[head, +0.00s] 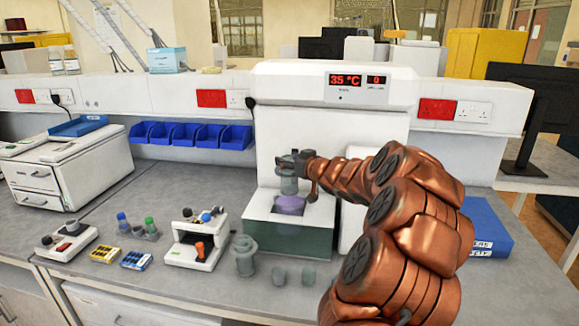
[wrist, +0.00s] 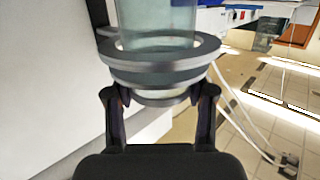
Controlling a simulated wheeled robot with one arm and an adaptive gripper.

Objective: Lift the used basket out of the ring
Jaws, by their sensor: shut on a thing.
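The used basket (head: 288,184) is a grey-green, partly clear tube with a grey collar, upright above the water bath (head: 262,238) at the middle of the bench. My gripper (head: 306,166) is shut on it from the right. In the wrist view, my gripper's (wrist: 160,95) two dark fingers sit either side of the basket's grey collar (wrist: 160,68), with the clear tube rising above.
A similar grey-green piece (head: 244,255) stands on the bench left of the bath, near two small beakers (head: 294,275). A blue box (head: 487,230) lies at right. The white tester (head: 300,115) stands close behind.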

